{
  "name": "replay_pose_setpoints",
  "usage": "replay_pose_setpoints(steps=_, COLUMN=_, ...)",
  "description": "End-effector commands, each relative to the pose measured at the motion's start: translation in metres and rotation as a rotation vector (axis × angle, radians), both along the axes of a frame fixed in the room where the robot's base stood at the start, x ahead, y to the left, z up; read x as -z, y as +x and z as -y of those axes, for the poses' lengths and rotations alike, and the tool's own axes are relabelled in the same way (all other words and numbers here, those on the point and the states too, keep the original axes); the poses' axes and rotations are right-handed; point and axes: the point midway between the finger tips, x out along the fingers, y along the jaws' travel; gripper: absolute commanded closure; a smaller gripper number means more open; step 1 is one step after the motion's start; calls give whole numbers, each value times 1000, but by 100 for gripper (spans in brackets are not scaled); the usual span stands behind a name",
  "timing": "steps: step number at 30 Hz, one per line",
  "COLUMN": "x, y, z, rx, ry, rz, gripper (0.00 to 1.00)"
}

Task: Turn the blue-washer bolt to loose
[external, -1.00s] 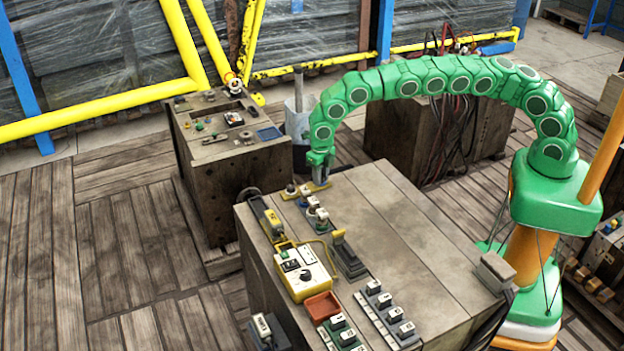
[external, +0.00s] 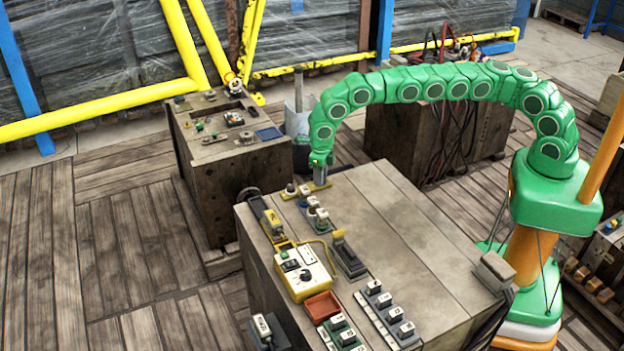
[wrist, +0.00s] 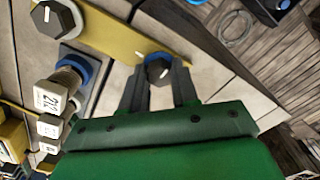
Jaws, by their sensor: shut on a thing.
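The blue-washer bolt (wrist: 158,67) has a dark head with a white line and a blue washer under it. It sits on a yellow plate (wrist: 112,36) at the table's far edge. My gripper (wrist: 158,76) points down at the plate, with its two dark fingers shut on the bolt head from either side. In the external view my gripper (external: 320,183) is at the right end of the yellow plate (external: 291,195) and hides the bolt. A second dark bolt (wrist: 56,19) with a white line is at the plate's other end.
Next to the plate are plugs with white labels (wrist: 50,97), one with a blue ring. Nearer on the wooden table (external: 400,220) are a yellow control box (external: 302,277), a lever switch (external: 346,255) and a red tray (external: 322,306). The table's right part is mostly clear.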

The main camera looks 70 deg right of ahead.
Motion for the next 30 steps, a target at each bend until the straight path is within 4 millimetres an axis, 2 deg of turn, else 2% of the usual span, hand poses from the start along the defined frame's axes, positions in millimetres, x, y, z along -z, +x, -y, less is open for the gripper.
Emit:
replay_pose_setpoints(steps=5, x=1, y=-1, z=0, rx=1, ry=-1, rz=-4, gripper=100)
replay_pose_setpoints(steps=6, x=1, y=-1, z=0, rx=1, ry=-1, rz=-4, gripper=65)
replay_pose_setpoints(steps=10, x=1, y=-1, z=0, rx=2, ry=0, rz=-3, gripper=45)
replay_pose_setpoints(steps=22, x=-3, y=0, z=0, rx=2, ry=0, rz=-1, gripper=45)
replay_pose_setpoints(steps=26, x=-13, y=0, z=0, rx=2, ry=0, rz=-1, gripper=45)
replay_pose_setpoints(steps=30, x=-32, y=1, z=0, rx=2, ry=2, rz=3, gripper=45)
